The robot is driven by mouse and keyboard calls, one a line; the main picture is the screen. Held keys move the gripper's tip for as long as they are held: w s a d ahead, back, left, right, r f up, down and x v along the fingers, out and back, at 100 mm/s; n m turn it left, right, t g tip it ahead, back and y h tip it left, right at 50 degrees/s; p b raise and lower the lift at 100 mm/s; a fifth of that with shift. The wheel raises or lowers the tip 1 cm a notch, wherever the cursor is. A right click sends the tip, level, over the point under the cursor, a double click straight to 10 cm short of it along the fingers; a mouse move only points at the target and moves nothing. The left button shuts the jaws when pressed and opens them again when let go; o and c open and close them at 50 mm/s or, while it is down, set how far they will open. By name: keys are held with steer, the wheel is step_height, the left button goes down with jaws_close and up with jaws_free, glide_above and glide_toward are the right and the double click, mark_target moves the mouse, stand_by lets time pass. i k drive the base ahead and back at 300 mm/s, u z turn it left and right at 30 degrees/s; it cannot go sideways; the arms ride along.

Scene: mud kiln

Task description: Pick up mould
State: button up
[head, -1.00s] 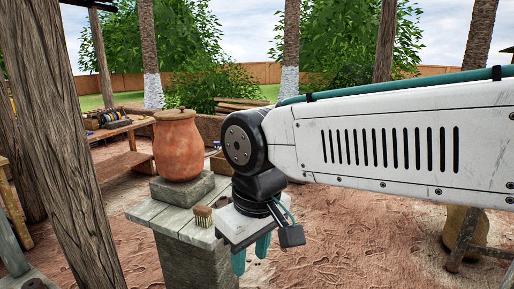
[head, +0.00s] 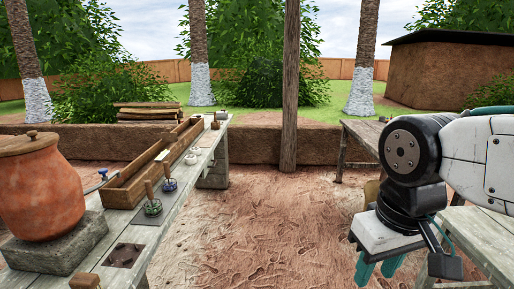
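A long, narrow open wooden box (head: 128,188) lies along the left workbench in the head view. It may be the mould, but I cannot tell for sure. My gripper (head: 378,270) hangs at the lower right, pointing down, well to the right of the bench. Its two teal fingers stand apart with nothing seen between them. The fingertips are close to the lower part of the view.
The left workbench (head: 208,140) also bears a lidded clay jar (head: 40,190) on a stone block, two handled tools (head: 152,205) and small items. A wooden post (head: 290,90) stands mid-back. Another table (head: 360,133) is at right. Bare ground lies between.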

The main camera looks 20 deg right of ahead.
mark_target(197, 151)
steer(key=z, duration=0.2)
steer(key=i, duration=3.45)
steer(key=u, duration=1.15)
